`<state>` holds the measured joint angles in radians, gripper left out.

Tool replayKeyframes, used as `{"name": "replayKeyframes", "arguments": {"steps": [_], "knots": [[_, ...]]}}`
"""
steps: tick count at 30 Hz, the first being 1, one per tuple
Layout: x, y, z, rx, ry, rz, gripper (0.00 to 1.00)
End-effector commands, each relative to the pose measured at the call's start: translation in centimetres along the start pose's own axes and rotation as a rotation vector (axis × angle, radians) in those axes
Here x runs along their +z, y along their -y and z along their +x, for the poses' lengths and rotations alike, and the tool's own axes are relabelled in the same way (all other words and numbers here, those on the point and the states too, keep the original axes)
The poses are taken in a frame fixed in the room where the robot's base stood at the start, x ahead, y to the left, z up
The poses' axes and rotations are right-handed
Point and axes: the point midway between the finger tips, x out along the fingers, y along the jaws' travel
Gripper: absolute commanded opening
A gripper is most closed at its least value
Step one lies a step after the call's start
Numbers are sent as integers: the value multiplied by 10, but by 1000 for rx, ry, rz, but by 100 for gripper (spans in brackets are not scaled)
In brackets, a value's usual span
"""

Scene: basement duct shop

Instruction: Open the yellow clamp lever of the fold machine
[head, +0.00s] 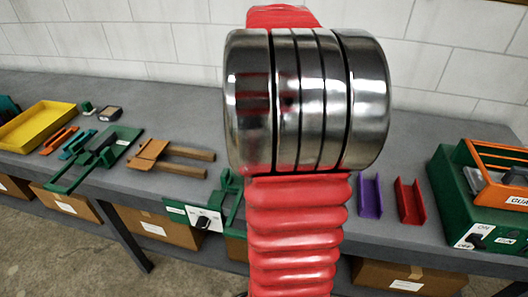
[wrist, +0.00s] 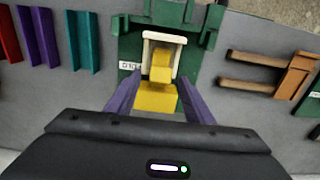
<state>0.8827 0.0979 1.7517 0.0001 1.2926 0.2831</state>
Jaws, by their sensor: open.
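In the wrist view, the green fold machine (wrist: 185,42) stands at the top centre. Its stepped yellow clamp lever (wrist: 161,73) sits in front of a pale upright frame (wrist: 147,50). My gripper (wrist: 160,82) is open, with one purple finger on each side of the yellow lever and visible gaps between. I cannot tell how deep the fingers reach. A small white label (wrist: 129,65) beside the lever is partly hidden. In the head view, my red arm hides the gripper, the lever and most of the machine; a green part (head: 230,190) shows left of the arm.
A white panel with a black knob (head: 205,218) is at the bench's front edge. Left stands a brown tool with two wooden handles (head: 180,160). Purple (head: 370,195) and red (head: 410,201) channels lie right, before a green switch box (head: 460,205). A teal channel (wrist: 83,42) is near the machine.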

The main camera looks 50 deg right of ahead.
Motion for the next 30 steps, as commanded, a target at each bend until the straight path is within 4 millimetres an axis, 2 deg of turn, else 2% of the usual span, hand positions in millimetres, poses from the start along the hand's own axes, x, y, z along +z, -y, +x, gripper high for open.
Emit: {"name": "replayKeyframes", "arguments": {"steps": [9, 15, 26, 30], "knots": [[1, 0, 50, 1, 3, 0, 48], [0, 0, 72, 0, 0, 0, 48], [0, 0, 77, -1, -1, -1, 48], [0, 0, 77, -1, -1, -1, 40]]}}
